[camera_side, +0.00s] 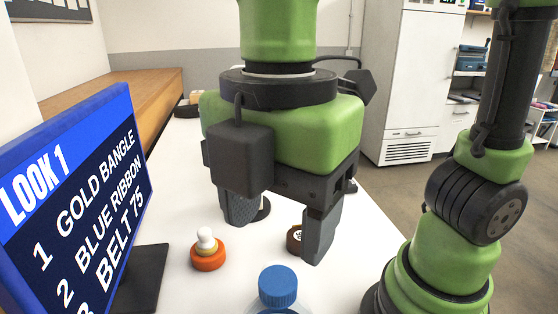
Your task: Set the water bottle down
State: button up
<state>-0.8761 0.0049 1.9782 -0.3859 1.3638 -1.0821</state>
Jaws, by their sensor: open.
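The water bottle (278,287) is at the bottom edge of the side view, in front of my gripper. Its blue ribbed cap faces up and only a little of the clear shoulder shows; the rest is cut off by the frame, so I cannot see what its base rests on. My gripper (278,233) points down over the white table (180,222), farther back than the bottle. Its two dark fingers are apart, with nothing seen held between them. The bottle appears clear of the fingers.
An orange round item with a white knob (207,252) stands left of my gripper. A brown roll with a white label (294,239) is partly behind the right finger. A dark round item (263,208) is beside the left finger. A blue sign (84,205) fills the left.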

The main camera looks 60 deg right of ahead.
notch_tip(320, 180, up, 4)
jog(key=d+f+m+t+y, duration=0.1)
jog(key=d+m+t, duration=0.6)
jog(key=d+m, duration=0.7)
jog(key=m+y, duration=0.1)
jog(key=m, duration=0.7)
jog(key=shift+d, duration=0.15)
